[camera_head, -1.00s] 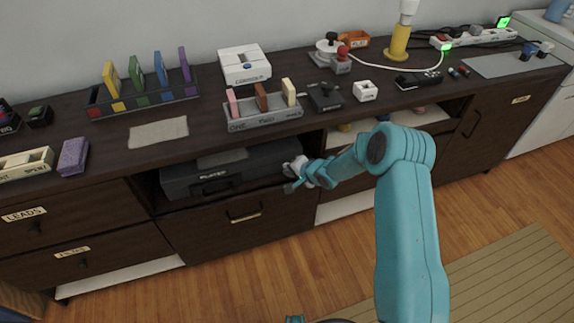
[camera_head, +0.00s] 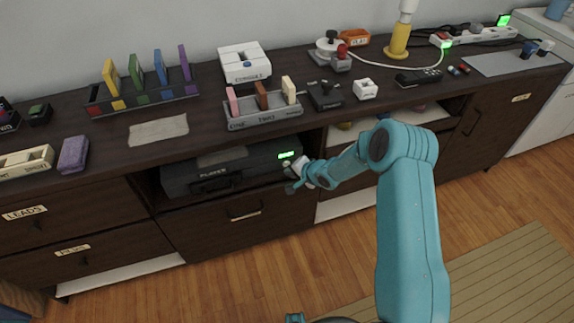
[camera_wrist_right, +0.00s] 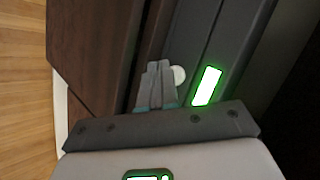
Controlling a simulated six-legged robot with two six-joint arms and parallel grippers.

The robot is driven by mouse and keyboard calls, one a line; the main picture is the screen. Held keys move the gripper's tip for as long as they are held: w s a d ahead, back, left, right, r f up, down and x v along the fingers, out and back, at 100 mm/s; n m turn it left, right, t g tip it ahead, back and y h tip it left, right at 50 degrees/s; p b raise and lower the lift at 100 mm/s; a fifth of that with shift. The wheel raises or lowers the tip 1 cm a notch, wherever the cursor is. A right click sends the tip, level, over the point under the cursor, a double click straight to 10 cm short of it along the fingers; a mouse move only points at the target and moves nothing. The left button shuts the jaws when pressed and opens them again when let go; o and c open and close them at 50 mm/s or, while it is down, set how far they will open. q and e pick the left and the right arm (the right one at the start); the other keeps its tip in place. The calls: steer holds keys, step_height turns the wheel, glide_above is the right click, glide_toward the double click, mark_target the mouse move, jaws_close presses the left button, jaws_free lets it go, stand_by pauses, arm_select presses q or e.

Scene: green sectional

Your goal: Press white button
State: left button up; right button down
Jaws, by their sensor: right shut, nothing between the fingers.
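The dark grey player (camera_head: 215,175) sits in the open shelf under the counter. A small display (camera_head: 286,155) on its front glows green at the right end, and it also shows in the wrist view (camera_wrist_right: 207,86). A round white button (camera_wrist_right: 179,75) shows beside the display, partly behind my fingers. My right gripper (camera_head: 291,180) is at the player's right front; its fingers (camera_wrist_right: 158,70) are shut and empty, right beside the white button. I cannot tell whether they touch it.
The counter (camera_head: 330,130) above holds a slotted tray (camera_head: 262,118), a white console box (camera_head: 244,62) and several small devices. A drawer (camera_head: 225,225) lies below the player. The wood floor (camera_head: 190,290) in front is clear.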

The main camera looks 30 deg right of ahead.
steer(key=s, duration=0.3)
steer(key=s+a+b, duration=0.1)
steer(key=s, duration=0.1)
steer(key=shift+s+a, duration=0.2)
steer(key=shift+s, duration=0.2)
stand_by(0.4)
